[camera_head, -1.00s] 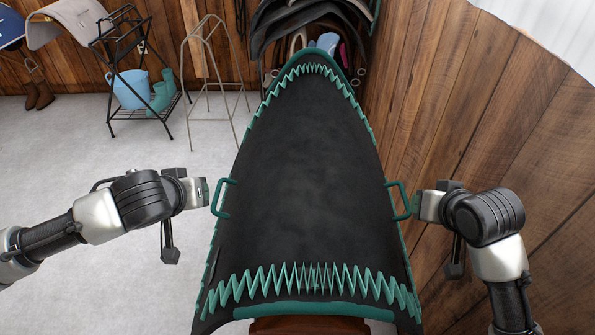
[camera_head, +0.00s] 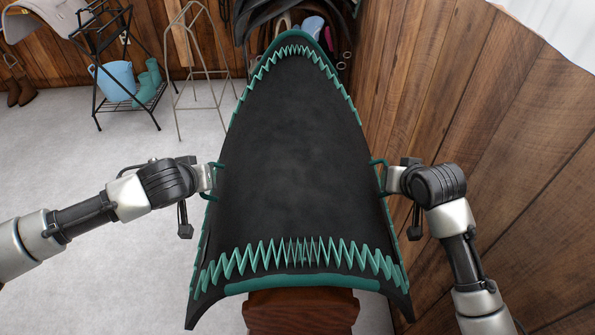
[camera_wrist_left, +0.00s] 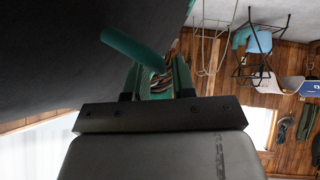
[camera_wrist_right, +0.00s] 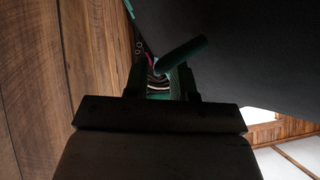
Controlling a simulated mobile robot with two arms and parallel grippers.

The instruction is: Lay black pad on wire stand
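The black pad (camera_head: 295,150) with green zigzag trim lies on a brown wooden support (camera_head: 300,312) in the middle of the head view. It has a green loop handle on each side. My left gripper (camera_head: 213,179) is at the left handle (camera_wrist_left: 135,50); its fingers stand apart near the bar in the left wrist view. My right gripper (camera_head: 388,180) is at the right handle (camera_wrist_right: 183,54), fingers also apart. Neither clearly grips its bar. A pale wire stand (camera_head: 178,75) stands empty on the floor, back left.
A black rack (camera_head: 103,70) with a blue bucket (camera_head: 112,82) and green boots (camera_head: 148,82) stands left of the wire stand. Dark saddlery (camera_head: 275,18) is behind the pad. A wooden wall (camera_head: 470,130) is close on the right.

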